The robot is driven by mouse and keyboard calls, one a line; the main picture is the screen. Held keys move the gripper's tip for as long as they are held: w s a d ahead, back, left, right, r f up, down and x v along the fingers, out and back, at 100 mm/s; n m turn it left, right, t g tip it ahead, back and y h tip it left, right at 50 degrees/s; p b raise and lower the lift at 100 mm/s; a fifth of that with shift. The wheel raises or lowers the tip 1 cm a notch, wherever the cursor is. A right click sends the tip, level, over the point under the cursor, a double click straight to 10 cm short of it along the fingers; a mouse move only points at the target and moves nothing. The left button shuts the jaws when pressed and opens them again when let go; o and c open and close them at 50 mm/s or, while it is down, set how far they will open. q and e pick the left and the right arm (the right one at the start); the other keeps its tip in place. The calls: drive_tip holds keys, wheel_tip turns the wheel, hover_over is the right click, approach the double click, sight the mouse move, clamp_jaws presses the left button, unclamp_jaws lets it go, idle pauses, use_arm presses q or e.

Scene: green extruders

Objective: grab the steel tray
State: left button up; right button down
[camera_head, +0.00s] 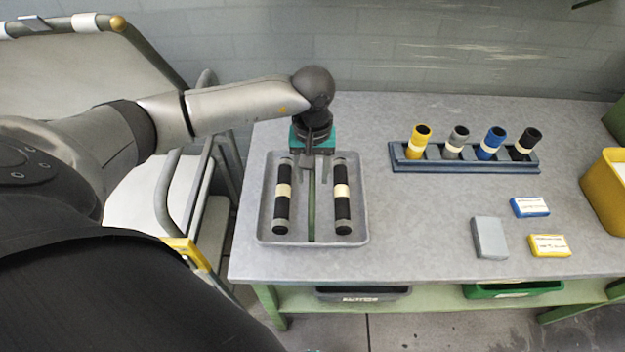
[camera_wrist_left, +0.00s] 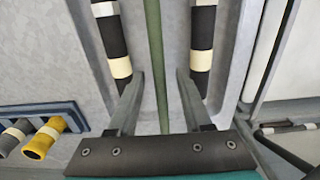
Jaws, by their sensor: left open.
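The steel tray (camera_head: 262,222) lies at the left end of the grey table. It holds two dark cylinders, the left one (camera_head: 283,197) and the right one (camera_head: 342,197), each with a pale band. A green divider bar (camera_head: 311,205) runs between them. My left gripper (camera_head: 310,175) is over the back part of the tray. In the left wrist view its two fingers (camera_wrist_left: 157,95) are apart, one on each side of the green bar (camera_wrist_left: 156,50), with nothing gripped. I cannot tell how far above the bar they are. My right gripper is not in view.
A blue rack (camera_head: 465,165) with yellow, grey, blue and black tubes stands at the back right. Small grey, blue and yellow boxes lie in front of it. A yellow bin (camera_head: 604,190) is at the right edge. The table (camera_head: 405,235) is clear between tray and boxes. A cart stands left.

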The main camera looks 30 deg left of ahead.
use_arm(q)
drive_tip(key=shift+f, duration=0.45)
drive_tip(key=shift+c, duration=0.2)
clamp_jaws()
drive_tip(key=shift+w+r, duration=0.1)
drive_tip(key=shift+r, duration=0.05)
idle(0.8)
